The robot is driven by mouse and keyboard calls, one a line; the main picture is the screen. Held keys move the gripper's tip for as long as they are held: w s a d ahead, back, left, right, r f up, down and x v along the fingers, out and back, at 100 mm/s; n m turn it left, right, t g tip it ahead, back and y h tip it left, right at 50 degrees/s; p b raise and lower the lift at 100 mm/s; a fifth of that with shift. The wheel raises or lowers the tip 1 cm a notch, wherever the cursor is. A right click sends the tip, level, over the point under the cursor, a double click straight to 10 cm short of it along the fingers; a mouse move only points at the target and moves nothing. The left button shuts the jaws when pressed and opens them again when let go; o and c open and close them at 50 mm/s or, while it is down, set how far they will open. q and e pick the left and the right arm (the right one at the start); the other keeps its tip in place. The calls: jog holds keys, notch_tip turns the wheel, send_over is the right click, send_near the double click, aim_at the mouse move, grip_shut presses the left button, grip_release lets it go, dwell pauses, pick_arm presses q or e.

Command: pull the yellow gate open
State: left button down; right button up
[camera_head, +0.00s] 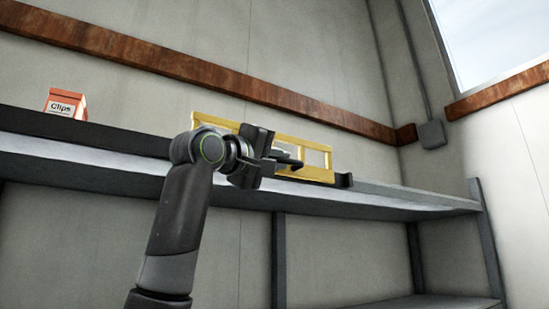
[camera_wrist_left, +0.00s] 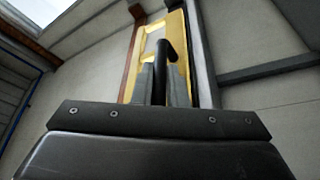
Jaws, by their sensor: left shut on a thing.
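The yellow gate (camera_head: 315,174) is a framed panel standing along the shelf's front edge in the head view, partly hidden behind my left gripper (camera_head: 288,160). In the left wrist view the yellow gate (camera_wrist_left: 177,48) rises beyond the fingers. A black handle (camera_wrist_left: 161,68) stands in front of it, between the two grey fingers of my left gripper (camera_wrist_left: 161,90). My left gripper is shut on this black handle. The gate looks roughly in line with the shelf edge; whether it stands slightly ajar I cannot tell. My right gripper is not in view.
The long grey shelf (camera_head: 400,202) runs across the head view. An orange and white Clips box (camera_head: 66,103) stands on it at the left. A rusty brown beam (camera_head: 200,70) runs along the wall behind. The shelf right of the gate looks clear.

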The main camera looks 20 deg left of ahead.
pick_arm(q)
jog(key=c, duration=1.5)
grip_release()
jog(key=shift+s+a, duration=0.15)
jog(key=shift+o, duration=0.2)
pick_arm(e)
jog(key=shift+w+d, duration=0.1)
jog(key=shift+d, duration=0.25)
